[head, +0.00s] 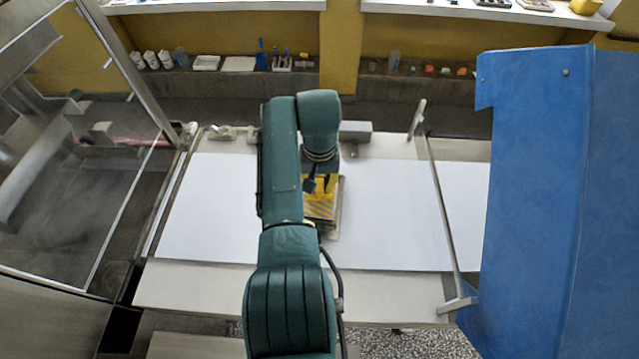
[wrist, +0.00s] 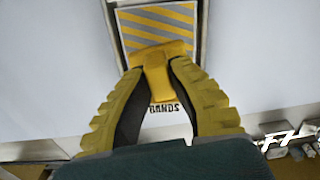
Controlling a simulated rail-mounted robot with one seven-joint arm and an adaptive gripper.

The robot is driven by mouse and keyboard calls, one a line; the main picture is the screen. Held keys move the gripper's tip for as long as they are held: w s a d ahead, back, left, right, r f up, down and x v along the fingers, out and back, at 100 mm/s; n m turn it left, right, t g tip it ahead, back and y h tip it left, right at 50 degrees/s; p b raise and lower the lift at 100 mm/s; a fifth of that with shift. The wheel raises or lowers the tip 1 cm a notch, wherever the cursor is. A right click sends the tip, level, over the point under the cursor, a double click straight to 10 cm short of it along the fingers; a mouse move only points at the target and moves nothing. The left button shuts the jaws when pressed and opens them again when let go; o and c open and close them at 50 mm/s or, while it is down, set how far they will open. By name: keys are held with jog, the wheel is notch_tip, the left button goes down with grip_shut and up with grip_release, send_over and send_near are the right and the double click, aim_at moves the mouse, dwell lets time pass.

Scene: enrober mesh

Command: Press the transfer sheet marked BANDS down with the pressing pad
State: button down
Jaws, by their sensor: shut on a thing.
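The transfer sheet marked BANDS (wrist: 160,22) has diagonal yellow and grey stripes. In the head view the striped sheet (head: 321,211) shows just below my wrist, partly covered by my arm. My gripper (wrist: 157,66) is shut on a yellow piece, which I take to be the pressing pad (wrist: 157,80). The pad is over the sheet's near part. I cannot tell whether it touches the sheet. In the head view my gripper (head: 320,184) is mostly hidden.
The white belt (head: 390,215) is clear on both sides of the sheet. A metal bar (head: 443,205) crosses the belt at the right, beside a large blue housing (head: 545,190). A glass-panelled machine (head: 75,170) stands at the left. Shelves with small items line the back wall.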

jog(key=shift+f+b, duration=0.45)
jog(key=shift+f, duration=0.25)
dwell(0.9)
notch_tip(320, 180, up, 7)
jog(key=p, duration=0.6)
jog(key=shift+r, duration=0.1)
jog(key=shift+p, duration=0.3)
